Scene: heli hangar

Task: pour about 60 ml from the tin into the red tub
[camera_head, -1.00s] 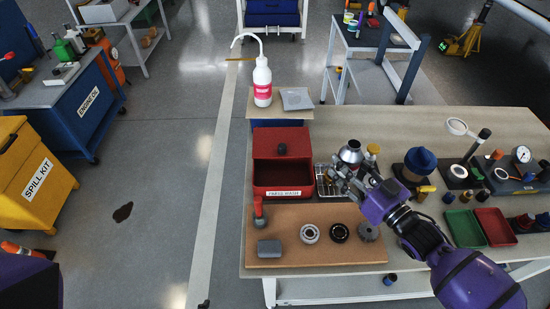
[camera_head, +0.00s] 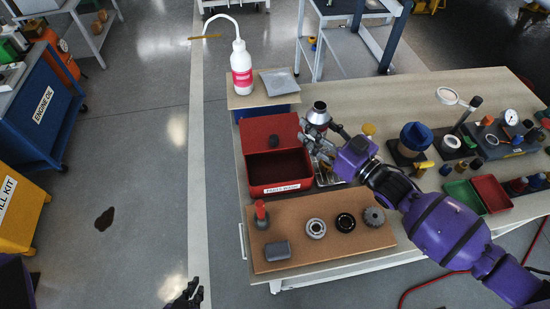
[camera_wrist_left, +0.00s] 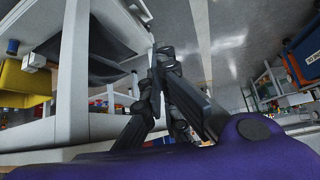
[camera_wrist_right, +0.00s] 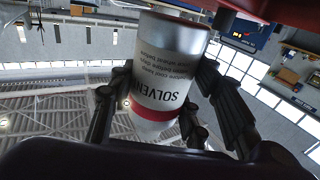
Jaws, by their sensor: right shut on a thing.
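The red tub (camera_head: 254,176), labelled PARTS WASH, stands on the bench. Its front part is open and dark inside; a red panel with a black knob is at its back. My right gripper (camera_head: 322,140) is shut on the silver tin (camera_head: 319,115), just right of the tub's back corner in the head view. The tin looks about upright there, its neck up. In the right wrist view the tin (camera_wrist_right: 168,70) shows a SOLVENT label between the fingers. My left gripper (camera_head: 190,292) is low, off the bench; its fingertips come together, empty, in the left wrist view (camera_wrist_left: 160,60).
A wire rack (camera_head: 326,176) is right of the tub. A brown board (camera_head: 300,255) with metal parts lies in front. A white wash bottle (camera_head: 241,70) stands behind.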

